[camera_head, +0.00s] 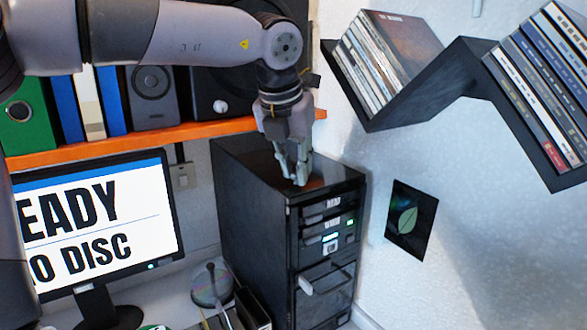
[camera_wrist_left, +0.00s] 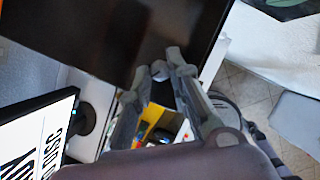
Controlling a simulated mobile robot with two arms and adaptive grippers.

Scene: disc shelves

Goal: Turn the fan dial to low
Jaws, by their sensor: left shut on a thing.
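A black computer tower (camera_head: 250,200) stands on the desk, with small labels and a green light on its front. My left gripper (camera_head: 300,180) points down at the front edge of the tower's top. In the left wrist view, my left gripper (camera_wrist_left: 158,68) has its fingertips on either side of a small round grey knob, which looks like the fan dial (camera_wrist_left: 158,71). The fingers are shut on it. In the head view the fingers hide the knob, and its setting cannot be read. My right gripper is not in view.
A monitor (camera_head: 108,222) reading "NO DISC" stands left of the tower. An orange shelf (camera_head: 150,138) with binders and speakers is behind. A black zigzag disc shelf (camera_head: 465,60) hangs on the right wall. A disc spindle (camera_head: 211,285) sits on the desk.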

